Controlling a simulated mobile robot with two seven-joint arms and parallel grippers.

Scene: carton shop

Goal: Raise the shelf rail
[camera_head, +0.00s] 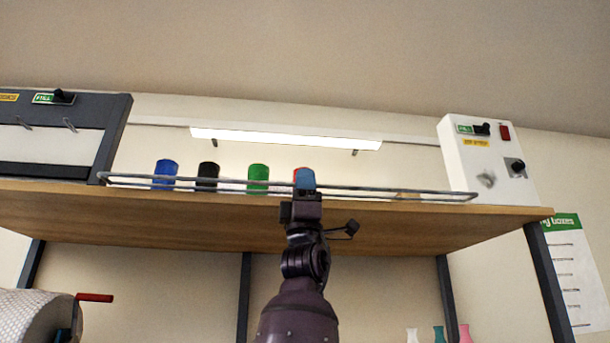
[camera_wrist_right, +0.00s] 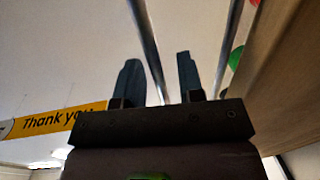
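The shelf rail (camera_head: 400,192) is a grey two-bar wire rail along the front edge of the wooden shelf (camera_head: 150,210). My right gripper (camera_head: 305,178) is at the rail's middle, reaching up from below with its blue-tipped fingers at bar height. In the right wrist view the two fingers (camera_wrist_right: 158,75) stand apart. One rail bar (camera_wrist_right: 148,40) passes through the gap between them as seen there, and the other bar (camera_wrist_right: 229,50) runs right of the right finger. I cannot tell whether a finger touches the rail. My left gripper is not in view.
Blue (camera_head: 164,174), black (camera_head: 207,176) and green (camera_head: 258,177) cups stand behind the rail. A red one (camera_head: 297,174) is mostly hidden by my gripper. A white switch box (camera_head: 485,160) stands at the shelf's right end, a dark-framed unit (camera_head: 110,130) at the left.

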